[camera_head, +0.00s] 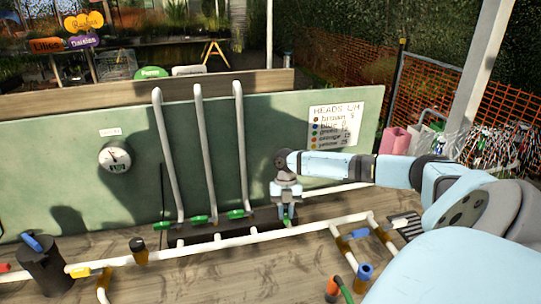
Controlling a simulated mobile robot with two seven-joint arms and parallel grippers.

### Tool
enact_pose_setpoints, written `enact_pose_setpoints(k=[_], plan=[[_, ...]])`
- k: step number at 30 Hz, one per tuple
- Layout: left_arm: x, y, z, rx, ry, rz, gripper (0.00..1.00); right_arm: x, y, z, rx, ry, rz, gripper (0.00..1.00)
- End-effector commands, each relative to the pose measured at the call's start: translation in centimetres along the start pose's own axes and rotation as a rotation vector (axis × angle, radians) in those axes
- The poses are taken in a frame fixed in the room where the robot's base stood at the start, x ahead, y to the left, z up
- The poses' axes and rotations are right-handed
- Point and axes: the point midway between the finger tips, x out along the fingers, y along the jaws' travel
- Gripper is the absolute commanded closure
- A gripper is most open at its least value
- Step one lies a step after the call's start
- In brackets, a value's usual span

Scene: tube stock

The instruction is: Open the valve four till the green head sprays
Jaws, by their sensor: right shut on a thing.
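The left ones are a first handle (162,225), a second handle (198,219) and a third handle (236,214). My right gripper (287,213) points down at the right end of this row and is shut on a fourth green handle (289,223), mostly hidden by the fingers. I cannot read any valve numbers. I cannot make out a green head for certain, and no spray shows. My left gripper is not in view.
A round gauge (115,155) and a heads list sign (336,124) are on the board (60,160). White pipes (240,150) rise above the manifold. A black canister (46,265), a blue-topped fitting (365,272) and an orange-topped fitting (332,287) stand in front on the wooden deck.

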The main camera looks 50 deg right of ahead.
Motion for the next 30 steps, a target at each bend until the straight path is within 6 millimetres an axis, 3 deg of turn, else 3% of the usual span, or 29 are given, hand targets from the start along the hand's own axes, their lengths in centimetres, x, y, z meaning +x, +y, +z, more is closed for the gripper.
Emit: enact_pose_setpoints(k=[9, 27, 28, 30], plan=[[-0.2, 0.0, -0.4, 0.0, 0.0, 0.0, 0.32, -0.1, -1.7, 0.0, -0.123, -0.001, -0.05, 1.0], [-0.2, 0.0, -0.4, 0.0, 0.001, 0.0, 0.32, -0.1, -2.0, 0.1, -0.159, -0.002, -0.065, 1.0], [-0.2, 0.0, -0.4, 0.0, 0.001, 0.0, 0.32, -0.1, -2.0, 0.1, -0.159, -0.002, -0.065, 0.79], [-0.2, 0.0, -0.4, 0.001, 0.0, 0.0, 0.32, -0.1, -2.0, 0.1, -0.159, -0.002, -0.065, 0.63]])
